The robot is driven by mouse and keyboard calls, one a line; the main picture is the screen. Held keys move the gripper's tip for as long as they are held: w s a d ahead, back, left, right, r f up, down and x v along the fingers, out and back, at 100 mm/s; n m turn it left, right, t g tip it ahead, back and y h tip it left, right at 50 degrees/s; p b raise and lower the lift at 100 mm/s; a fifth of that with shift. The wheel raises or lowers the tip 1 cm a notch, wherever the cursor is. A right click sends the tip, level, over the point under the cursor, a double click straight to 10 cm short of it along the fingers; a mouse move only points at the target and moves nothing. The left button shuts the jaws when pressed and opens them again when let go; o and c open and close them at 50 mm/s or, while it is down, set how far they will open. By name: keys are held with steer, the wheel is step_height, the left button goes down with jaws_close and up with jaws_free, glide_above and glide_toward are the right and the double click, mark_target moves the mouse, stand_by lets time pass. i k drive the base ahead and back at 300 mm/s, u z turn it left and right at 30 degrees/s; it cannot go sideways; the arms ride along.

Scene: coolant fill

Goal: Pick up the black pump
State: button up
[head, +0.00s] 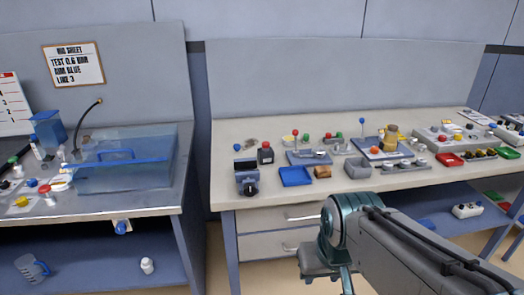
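A dark, blocky device (247,177) with a round black part low on its front stands near the left front corner of the right bench. It looks like the black pump, but it is too small to be sure. Just behind it and to its right stands a small dark bottle-like item (265,154) with a red top. My gripper (335,283) is at the bottom of the head view, in front of the bench and to the right of the device, well apart from it. Its fingers are partly cut off, and I cannot see whether they are open.
A blue tray (295,176) and a brown block (322,172) are right of the device. A grey bin (358,168) and several small parts stand farther right. The left bench holds a clear blue-rimmed tank (125,160). A gap separates the benches. Drawers (285,216) sit under the right bench.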

mark_target(265, 156)
steer(key=u, duration=0.45)
steer(key=i, duration=1.55)
steer(key=z, duration=0.7)
